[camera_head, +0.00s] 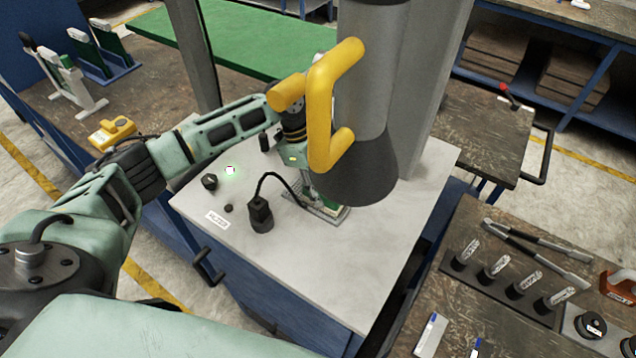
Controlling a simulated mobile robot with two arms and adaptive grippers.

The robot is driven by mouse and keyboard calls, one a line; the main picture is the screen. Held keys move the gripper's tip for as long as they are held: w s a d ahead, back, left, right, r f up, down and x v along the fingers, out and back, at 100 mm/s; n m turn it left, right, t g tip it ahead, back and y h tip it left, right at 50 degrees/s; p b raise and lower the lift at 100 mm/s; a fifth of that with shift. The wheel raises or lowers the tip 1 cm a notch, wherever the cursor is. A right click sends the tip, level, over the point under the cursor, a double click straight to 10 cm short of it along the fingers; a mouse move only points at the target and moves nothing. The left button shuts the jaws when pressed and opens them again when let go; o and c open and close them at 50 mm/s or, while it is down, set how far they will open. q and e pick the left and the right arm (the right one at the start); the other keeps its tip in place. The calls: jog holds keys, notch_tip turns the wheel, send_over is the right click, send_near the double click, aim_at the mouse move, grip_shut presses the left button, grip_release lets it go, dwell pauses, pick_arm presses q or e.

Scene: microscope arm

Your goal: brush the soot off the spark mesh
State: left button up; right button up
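My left arm reaches in from the left over the white bench top. Its gripper (308,182) points down beside the large grey cylinder (362,150) with the yellow handle (322,110). The handle and cylinder hide part of the gripper, so I cannot tell whether its fingers are open or shut. A small flat plate with a green part (328,209) lies below the gripper, partly hidden. I cannot make out the spark mesh or soot for certain. My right gripper is not in view.
A black gooseneck fixture (261,214), dark knobs (209,182) and a lit button (230,170) stand left of the plate. Several labelled vials (496,267) stand in a rack at the right. The front of the white top (340,285) is clear.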

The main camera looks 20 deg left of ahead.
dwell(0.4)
pick_arm(q)
jog(key=shift+w+a+f, duration=0.1)
jog(key=shift+a+f, duration=0.05)
jog(key=shift+a, duration=1.05)
jog(key=shift+w+a+b, duration=0.15)
jog(key=shift+a+b, duration=0.2)
jog(key=shift+a, duration=0.95)
notch_tip(320, 180, up, 5)
jog(key=p, duration=0.4)
jog(key=shift+d+r+p, duration=0.1)
jog(key=shift+r+p, duration=0.1)
jog(key=shift+p, duration=0.1)
jog(key=shift+f, duration=0.1)
